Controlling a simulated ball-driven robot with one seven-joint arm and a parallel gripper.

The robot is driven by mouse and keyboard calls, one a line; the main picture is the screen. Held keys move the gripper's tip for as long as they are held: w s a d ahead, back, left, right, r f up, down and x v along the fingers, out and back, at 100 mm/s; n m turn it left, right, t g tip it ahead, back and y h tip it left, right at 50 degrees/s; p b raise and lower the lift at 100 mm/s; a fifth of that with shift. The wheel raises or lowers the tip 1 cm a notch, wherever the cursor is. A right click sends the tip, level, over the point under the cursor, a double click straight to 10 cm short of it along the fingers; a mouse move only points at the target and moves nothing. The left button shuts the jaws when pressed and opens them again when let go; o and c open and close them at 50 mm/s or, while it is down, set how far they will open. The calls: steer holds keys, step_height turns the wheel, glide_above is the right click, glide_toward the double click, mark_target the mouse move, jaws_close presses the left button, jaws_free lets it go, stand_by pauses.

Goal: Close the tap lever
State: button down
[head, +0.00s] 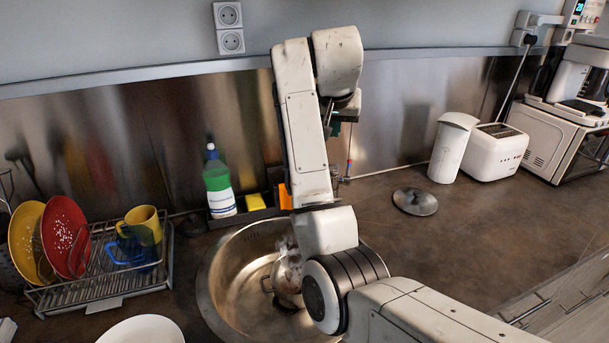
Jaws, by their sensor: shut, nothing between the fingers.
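The sink's tap is mostly hidden behind my arm in the head view. A thin upright piece with red and blue marks (348,167) shows just right of my arm, above the back of the sink; I cannot tell whether it is the tap lever. My gripper (338,126) is partly visible below my wrist, near the back wall and above that piece. It is shut and empty. Its fingertips are too small and covered to show whether they touch anything.
The round steel sink (215,278) holds a metal pot (287,284). A green bottle (219,184) stands behind it. A dish rack (100,283) with plates and mugs is left. A white canister (452,148), toaster (494,152) and round lid (415,201) are right.

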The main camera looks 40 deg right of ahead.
steer(key=s+a+f+p+x, duration=0.1)
steer(key=p+x, duration=0.2)
steer(key=x, duration=0.9)
steer(key=shift+s+a+f, duration=0.2)
steer(key=shift+a+f, duration=0.05)
steer(key=shift+f, duration=0.3)
